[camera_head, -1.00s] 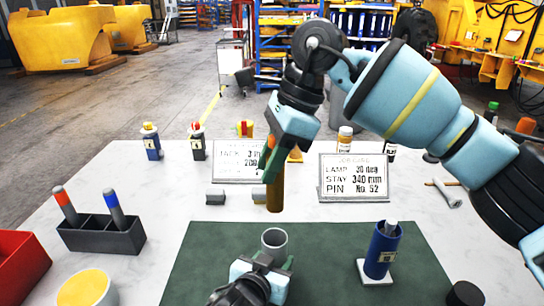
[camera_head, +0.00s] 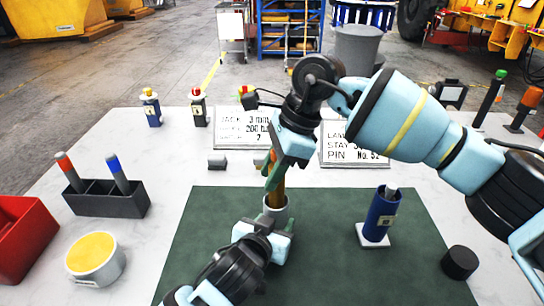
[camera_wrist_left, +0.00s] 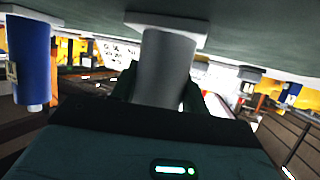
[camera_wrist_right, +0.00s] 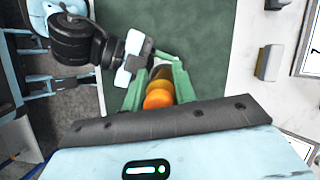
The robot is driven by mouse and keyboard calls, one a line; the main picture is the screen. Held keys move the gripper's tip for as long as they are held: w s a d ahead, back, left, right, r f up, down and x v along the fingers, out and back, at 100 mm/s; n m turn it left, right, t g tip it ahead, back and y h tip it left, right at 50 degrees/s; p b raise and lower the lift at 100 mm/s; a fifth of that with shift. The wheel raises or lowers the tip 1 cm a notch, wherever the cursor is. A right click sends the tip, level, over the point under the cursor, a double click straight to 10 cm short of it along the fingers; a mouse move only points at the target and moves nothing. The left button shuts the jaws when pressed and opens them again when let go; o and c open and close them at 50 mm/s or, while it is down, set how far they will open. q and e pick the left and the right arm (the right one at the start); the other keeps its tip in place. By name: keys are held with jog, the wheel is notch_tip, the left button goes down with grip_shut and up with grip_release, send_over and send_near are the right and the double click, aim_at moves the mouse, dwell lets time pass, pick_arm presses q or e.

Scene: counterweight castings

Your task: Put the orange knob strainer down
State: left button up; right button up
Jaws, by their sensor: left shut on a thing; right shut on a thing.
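The orange knob strainer (camera_head: 278,190) is an amber-brown cylinder held upright by my right gripper (camera_head: 274,174). In the right wrist view its orange knob (camera_wrist_right: 158,99) shows between the jaws. Its lower end is at the mouth of a grey cup (camera_head: 275,211); how far it is inside is hidden. My left gripper (camera_head: 272,238) is shut around the grey cup from the near side. In the left wrist view the cup (camera_wrist_left: 167,65) stands between the fingers on a pale base (camera_wrist_left: 166,22) on the mat.
A dark green mat (camera_head: 330,260) covers the table's middle. A blue cylinder (camera_head: 381,214) on a white base stands right of the grey cup, with a black puck (camera_head: 459,262) beyond. Left are a marker holder (camera_head: 108,203), a yellow-topped tub (camera_head: 95,260) and a red bin (camera_head: 22,235). Signs (camera_head: 350,150) stand behind.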

pick_arm(q)
jog(key=shift+r, duration=0.1)
pick_arm(e)
jog(key=shift+f, duration=1.65)
jog(key=o, duration=1.1)
jog(key=shift+d, duration=0.1)
jog(key=d, duration=0.3)
jog(key=shift+w+d, duration=0.3)
jog(key=shift+w, duration=0.05)
